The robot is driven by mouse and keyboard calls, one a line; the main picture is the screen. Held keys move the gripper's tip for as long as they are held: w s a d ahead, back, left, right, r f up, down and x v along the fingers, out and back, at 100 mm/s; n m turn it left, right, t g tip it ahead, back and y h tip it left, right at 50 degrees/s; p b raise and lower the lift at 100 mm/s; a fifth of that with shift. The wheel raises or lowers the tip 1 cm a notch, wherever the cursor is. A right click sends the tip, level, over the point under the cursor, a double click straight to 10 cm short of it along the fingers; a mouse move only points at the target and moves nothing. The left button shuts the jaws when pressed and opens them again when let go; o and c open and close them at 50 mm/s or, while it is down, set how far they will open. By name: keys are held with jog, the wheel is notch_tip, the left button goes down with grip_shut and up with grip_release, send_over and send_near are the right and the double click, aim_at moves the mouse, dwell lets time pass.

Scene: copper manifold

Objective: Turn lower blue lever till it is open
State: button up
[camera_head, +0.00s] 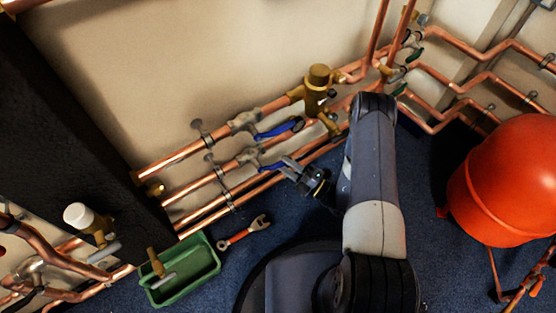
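The lower blue lever (270,167) sits on a valve (248,156) on the second copper pipe, and it lies close to the pipe's line. An upper blue lever (280,129) sits on the pipe above it, angled slightly up to the right. My gripper (289,166) is just right of the lower lever, its dark fingers pointing left toward the lever's free end. The picture is too small to tell whether they touch or how far apart the fingers are. My arm comes in from the lower right.
A brass fitting (318,87) stands out from the pipes above my gripper. A green tray (186,270) and a red-handled wrench (246,231) lie on the blue floor. A red tank (507,180) stands at the right. A dark column (65,130) is at the left.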

jog(key=shift+x, duration=1.9)
grip_shut()
